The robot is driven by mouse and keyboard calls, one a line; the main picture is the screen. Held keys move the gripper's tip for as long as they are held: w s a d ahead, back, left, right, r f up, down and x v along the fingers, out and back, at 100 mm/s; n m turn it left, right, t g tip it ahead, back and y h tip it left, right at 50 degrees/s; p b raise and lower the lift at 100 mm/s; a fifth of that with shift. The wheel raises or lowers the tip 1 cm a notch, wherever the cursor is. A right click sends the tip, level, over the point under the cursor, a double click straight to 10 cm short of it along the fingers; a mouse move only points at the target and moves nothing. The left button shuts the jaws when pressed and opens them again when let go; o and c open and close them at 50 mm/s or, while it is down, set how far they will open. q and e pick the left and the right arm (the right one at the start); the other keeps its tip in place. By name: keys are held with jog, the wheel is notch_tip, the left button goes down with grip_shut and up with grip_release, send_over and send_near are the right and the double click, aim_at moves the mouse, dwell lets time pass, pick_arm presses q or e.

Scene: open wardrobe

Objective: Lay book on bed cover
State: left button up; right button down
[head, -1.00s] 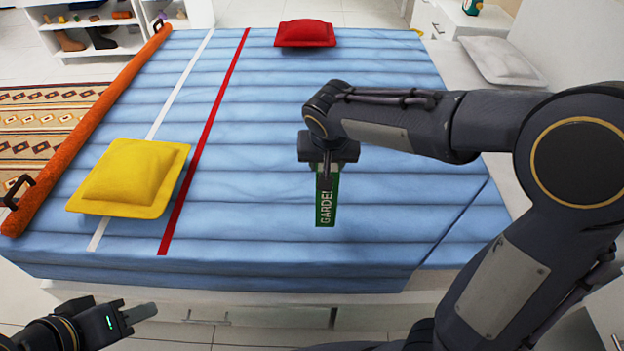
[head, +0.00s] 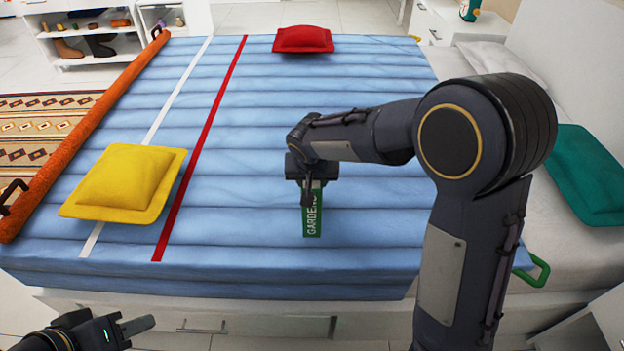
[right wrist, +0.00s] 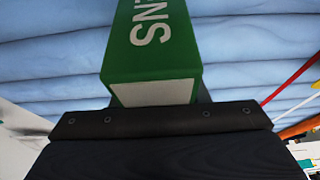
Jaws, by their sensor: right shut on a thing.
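The green book (head: 312,222), with white lettering on its spine, hangs upright from my right gripper (head: 308,192) over the blue bed cover (head: 250,110). In the right wrist view the book (right wrist: 158,50) sticks out beyond the dark gripper body (right wrist: 160,125), which is shut on it. I cannot tell whether the book's lower end touches the cover. The quilted cover also fills the background of the right wrist view (right wrist: 50,60). My left gripper (head: 135,326) is at the lower left, in front of the bed, away from the book; its finger gap is not clear.
A yellow cushion (head: 125,183) lies on the cover at left and a red one (head: 303,38) at the far edge. An orange roll (head: 85,135) runs along the left side. A teal cushion (head: 592,175) lies at right. The cover around the book is clear.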

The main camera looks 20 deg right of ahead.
jog(key=shift+f, duration=0.1)
jog(key=c, duration=0.8)
grip_release()
jog(key=p+v, duration=0.2)
jog(key=v, duration=1)
jog(key=shift+s+p, duration=0.1)
jog(key=shift+p, duration=0.3)
jog(key=s+d+y, duration=0.1)
jog(key=s+d, duration=0.1)
jog(key=s, duration=0.6)
jog(key=s+d+n+t+y, duration=0.1)
jog(key=s+d+y, duration=0.1)
jog(key=s, duration=0.6)
jog(key=s+d+f+y, duration=0.1)
jog(key=s+d+y, duration=0.1)
jog(key=s, duration=0.6)
jog(key=shift+d+n, duration=0.3)
jog(key=shift+d, duration=0.05)
